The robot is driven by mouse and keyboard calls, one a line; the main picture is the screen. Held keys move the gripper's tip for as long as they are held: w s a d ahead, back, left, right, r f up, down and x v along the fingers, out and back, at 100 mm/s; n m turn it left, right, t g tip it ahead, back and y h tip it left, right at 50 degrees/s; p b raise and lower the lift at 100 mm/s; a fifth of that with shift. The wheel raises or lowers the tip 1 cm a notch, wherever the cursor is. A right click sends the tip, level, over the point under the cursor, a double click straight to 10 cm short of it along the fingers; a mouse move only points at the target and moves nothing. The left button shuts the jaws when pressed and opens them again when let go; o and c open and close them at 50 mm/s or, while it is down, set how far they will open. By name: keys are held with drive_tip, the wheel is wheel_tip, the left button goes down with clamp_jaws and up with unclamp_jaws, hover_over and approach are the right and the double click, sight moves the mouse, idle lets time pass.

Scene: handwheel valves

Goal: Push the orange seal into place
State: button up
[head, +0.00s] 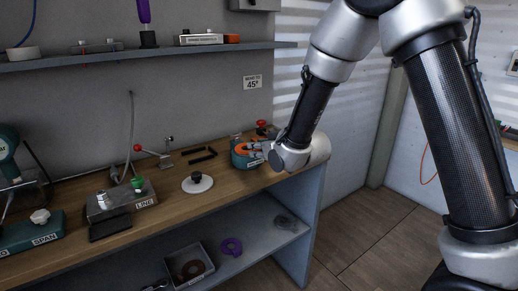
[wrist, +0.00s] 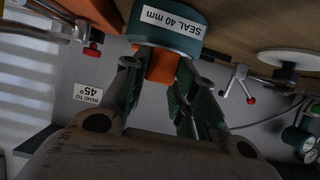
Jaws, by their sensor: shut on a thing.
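The orange seal (head: 243,149) sits at the top of a round teal housing (head: 239,162) near the right end of the workbench. My gripper (head: 257,148) reaches it from the right. In the wrist view, the fingers of my gripper (wrist: 159,72) are shut on the orange seal (wrist: 161,66), one finger on each side. The seal meets the teal housing (wrist: 163,32), labelled "SEAL 40 mm". How deep the seal sits is hidden by the housing and fingers.
A red-handled valve (head: 262,127) stands just behind the housing.

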drive_tip(key=o, duration=1.1)
drive_tip(key=shift+c, duration=0.2)
drive_tip(key=shift+s, duration=0.1)
drive_tip(key=shift+v, duration=2.4)
